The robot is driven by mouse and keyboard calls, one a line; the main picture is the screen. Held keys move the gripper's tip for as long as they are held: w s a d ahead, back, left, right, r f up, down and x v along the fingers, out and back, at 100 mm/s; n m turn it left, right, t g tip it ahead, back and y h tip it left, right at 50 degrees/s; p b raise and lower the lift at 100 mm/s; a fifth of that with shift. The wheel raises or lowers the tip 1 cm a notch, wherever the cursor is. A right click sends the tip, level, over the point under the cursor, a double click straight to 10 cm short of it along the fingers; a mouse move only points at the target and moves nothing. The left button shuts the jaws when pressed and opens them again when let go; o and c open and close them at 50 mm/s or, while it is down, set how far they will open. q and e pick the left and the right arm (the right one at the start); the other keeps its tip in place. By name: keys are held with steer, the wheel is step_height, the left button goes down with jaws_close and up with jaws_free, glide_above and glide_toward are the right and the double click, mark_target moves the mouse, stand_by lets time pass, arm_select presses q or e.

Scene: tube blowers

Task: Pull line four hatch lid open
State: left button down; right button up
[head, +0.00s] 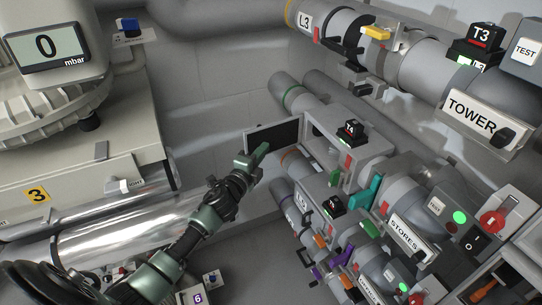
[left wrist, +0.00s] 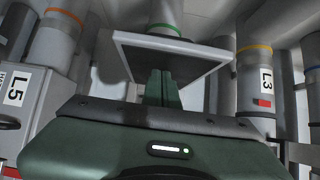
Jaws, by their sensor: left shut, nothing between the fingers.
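The line four hatch lid (head: 283,132) is a flat panel with a dark face and a pale rim. It stands swung out from the left side of the grey line four box (head: 375,149), which carries a black tag. My left gripper (head: 262,149) has its green fingers at the lid's lower left edge, closed together and holding nothing. In the left wrist view the lid (left wrist: 190,60) is a grey plate just beyond the shut fingers (left wrist: 158,88); whether they touch it I cannot tell. My right gripper is out of view.
A TOWER pipe (head: 472,113) crosses the upper right. Blowers with coloured levers and a STORES label (head: 408,236) crowd the lower right. A shiny pipe (head: 120,213) and a gauge machine (head: 45,47) stand at left. The L3 pipe (left wrist: 256,75) and L5 pipe (left wrist: 22,90) flank the lid.

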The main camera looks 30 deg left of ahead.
arm_select(q)
steer(key=shift+w+a, duration=0.3)
steer(key=shift+a, duration=0.25)
steer(key=shift+w+a, duration=0.25)
steer(key=shift+a, duration=0.25)
